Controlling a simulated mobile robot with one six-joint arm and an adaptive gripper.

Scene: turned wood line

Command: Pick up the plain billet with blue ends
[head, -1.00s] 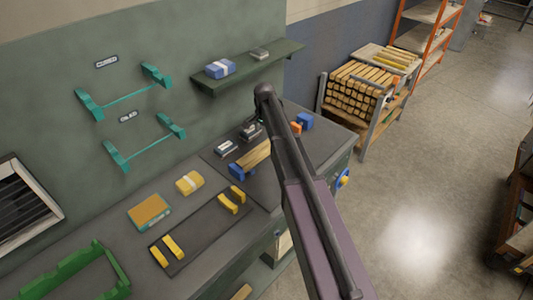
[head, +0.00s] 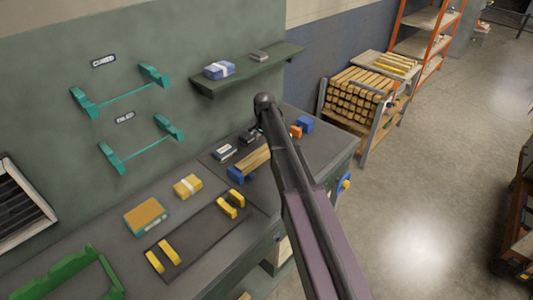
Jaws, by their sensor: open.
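My arm crosses in front and hides the billet's right part. My gripper is not visible in this view.
Yellow supports (head: 169,250) stand on a dark mat (head: 200,235). A yellow pack (head: 188,186), an orange-topped box (head: 146,216) and a green rack (head: 75,270) are nearby. A wall shelf (head: 250,70) hangs above.

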